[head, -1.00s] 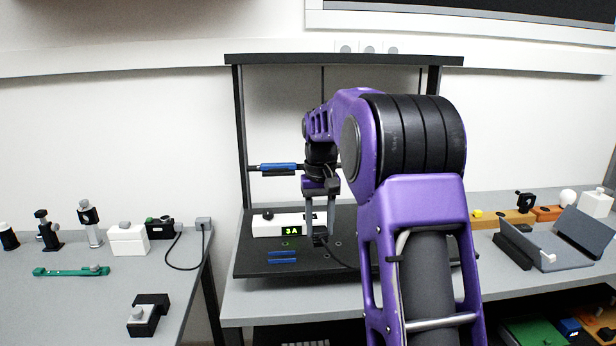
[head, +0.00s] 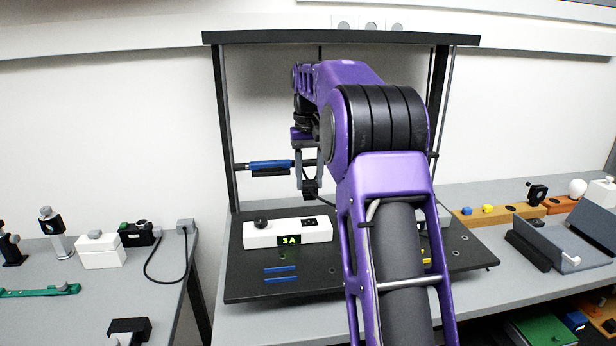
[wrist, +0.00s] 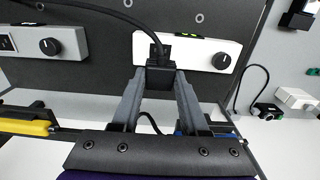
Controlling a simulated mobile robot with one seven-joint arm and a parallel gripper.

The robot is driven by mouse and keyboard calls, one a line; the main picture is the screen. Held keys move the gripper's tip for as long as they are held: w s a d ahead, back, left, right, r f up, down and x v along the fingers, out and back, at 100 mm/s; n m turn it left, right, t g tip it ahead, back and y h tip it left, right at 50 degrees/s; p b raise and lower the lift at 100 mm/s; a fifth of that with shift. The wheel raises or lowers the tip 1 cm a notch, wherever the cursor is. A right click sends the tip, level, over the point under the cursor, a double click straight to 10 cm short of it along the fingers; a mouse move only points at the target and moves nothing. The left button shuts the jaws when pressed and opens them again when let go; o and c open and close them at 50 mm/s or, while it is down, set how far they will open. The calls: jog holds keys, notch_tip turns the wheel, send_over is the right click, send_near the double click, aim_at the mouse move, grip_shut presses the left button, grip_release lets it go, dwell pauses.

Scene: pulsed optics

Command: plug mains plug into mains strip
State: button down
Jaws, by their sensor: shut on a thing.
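My gripper (head: 309,180) is shut on a black mains plug (wrist: 160,76) with a black cable running off up and left in the wrist view. In the head view the plug (head: 310,190) is held in the air above a white box (head: 262,238). That box has a black knob, a green "3A" display and a dark socket area at its right end. It also shows in the wrist view (wrist: 200,50), beyond the plug, which partly covers it. The plug looks apart from the box. I cannot tell for sure which unit is the mains strip.
The box stands on a black board (head: 240,285) under a dark frame (head: 340,40). In the wrist view a second knobbed box (wrist: 50,42) is at the left.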

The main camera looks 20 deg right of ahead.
jog(key=shift+f+b, duration=1.55)
jog(key=shift+f, duration=1.25)
jog(key=shift+f+b, duration=0.3)
jog(key=shift+f, duration=0.45)
jog(key=shift+f, duration=0.25)
jog(key=shift+f, duration=0.15)
jog(key=shift+f+b, duration=0.3)
jog(key=shift+c, duration=1.7)
grip_release()
jog(key=shift+r, duration=0.1)
